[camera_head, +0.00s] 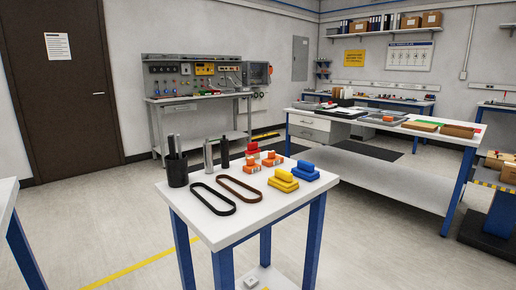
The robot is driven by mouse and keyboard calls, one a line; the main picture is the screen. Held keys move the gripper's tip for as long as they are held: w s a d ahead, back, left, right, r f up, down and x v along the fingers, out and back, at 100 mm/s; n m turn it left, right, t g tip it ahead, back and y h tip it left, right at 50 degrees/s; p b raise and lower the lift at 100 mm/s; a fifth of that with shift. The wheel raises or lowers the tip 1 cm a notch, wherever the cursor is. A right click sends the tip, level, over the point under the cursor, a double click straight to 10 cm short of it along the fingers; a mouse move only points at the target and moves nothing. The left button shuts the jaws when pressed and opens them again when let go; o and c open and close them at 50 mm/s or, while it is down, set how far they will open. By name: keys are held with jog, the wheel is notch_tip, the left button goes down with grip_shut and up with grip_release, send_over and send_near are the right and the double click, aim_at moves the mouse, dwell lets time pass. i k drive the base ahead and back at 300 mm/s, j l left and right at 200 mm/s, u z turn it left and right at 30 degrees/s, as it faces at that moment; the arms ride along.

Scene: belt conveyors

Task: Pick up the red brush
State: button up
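A small red object that looks like the red brush (253,147) is on the small white-topped table (250,212), toward its back edge. It stands just behind small orange-and-white items (251,167), which hide part of its lower side. My gripper is not in view.
A black cup with dark rods (177,168), a silver cylinder (208,155) and a black bottle (224,153) stand left of the red brush. A black belt (212,207) and brown belt (239,191) lie in front. A long workbench (400,165) stands behind right; floor is open left.

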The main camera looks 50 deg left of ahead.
aim_at(253, 150)
jog(key=i+u, duration=0.45)
jog(key=i+l+u, duration=0.15)
jog(key=u, duration=0.25)
jog(key=i+l+u, duration=0.3)
jog(key=u, duration=0.15)
jog(key=i+l+u, duration=0.4)
jog(key=k+j, duration=0.05)
